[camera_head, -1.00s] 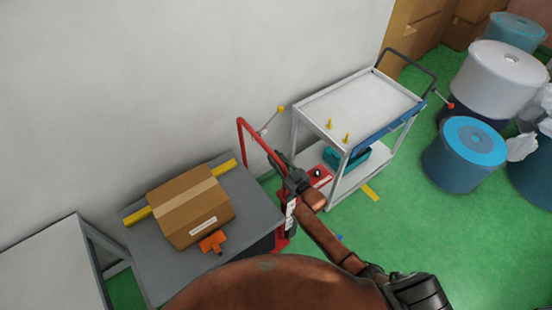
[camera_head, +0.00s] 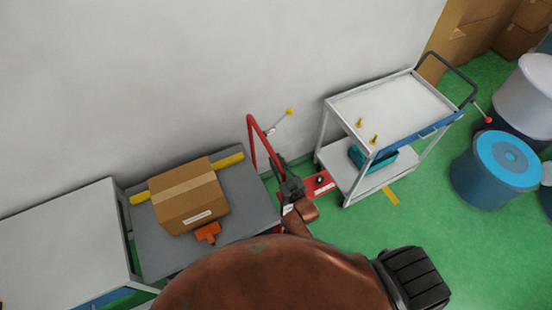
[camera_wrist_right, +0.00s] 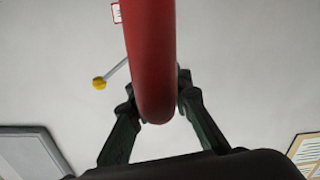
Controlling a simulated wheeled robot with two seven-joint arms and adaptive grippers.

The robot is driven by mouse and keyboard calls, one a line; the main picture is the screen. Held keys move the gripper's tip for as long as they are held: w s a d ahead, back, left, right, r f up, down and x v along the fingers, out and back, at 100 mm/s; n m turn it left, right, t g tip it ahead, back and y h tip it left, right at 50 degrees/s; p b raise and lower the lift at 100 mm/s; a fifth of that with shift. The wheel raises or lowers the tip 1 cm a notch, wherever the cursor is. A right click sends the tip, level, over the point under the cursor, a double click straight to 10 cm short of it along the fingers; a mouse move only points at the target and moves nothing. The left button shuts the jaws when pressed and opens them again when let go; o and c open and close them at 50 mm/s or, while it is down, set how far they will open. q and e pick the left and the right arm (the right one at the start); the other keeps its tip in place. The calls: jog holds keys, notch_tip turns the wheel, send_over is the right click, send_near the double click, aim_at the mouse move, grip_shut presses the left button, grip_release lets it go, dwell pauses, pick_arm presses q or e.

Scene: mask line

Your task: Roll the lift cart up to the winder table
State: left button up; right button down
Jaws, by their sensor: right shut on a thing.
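The lift cart is a grey platform (camera_head: 245,218) with a red push handle (camera_head: 262,140) at its right end. It carries a taped cardboard box (camera_head: 190,195), a yellow bar (camera_head: 229,161) behind the box and a small orange part (camera_head: 208,232) in front. My right gripper (camera_head: 290,188) is shut on the red handle; the wrist view shows the red bar (camera_wrist_right: 150,60) between its fingers (camera_wrist_right: 155,118). A white-topped table (camera_head: 60,235), seemingly the winder table, stands left of the cart with a narrow gap. My left gripper is out of view.
A white two-shelf trolley (camera_head: 345,107) with a teal bin (camera_head: 375,157) stands to the right. Blue drums (camera_head: 493,172) stand at the far right. A wall (camera_head: 200,70) runs behind. Green floor (camera_head: 350,240) is open between the cart and drums.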

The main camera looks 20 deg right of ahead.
aim_at(283, 174)
jog(key=shift+a, duration=0.25)
jog(key=c, duration=2.2)
grip_release()
jog(key=o, duration=0.3)
jog(key=shift+a, duration=0.25)
jog(key=shift+o, duration=0.7)
jog(key=shift+d, duration=0.3)
jog(key=shift+s, duration=0.1)
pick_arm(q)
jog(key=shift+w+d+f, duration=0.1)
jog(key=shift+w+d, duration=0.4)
pick_arm(e)
jog(key=s, duration=0.4)
jog(key=s+d, duration=0.1)
jog(key=s, duration=0.7)
jog(key=shift+d, duration=0.15)
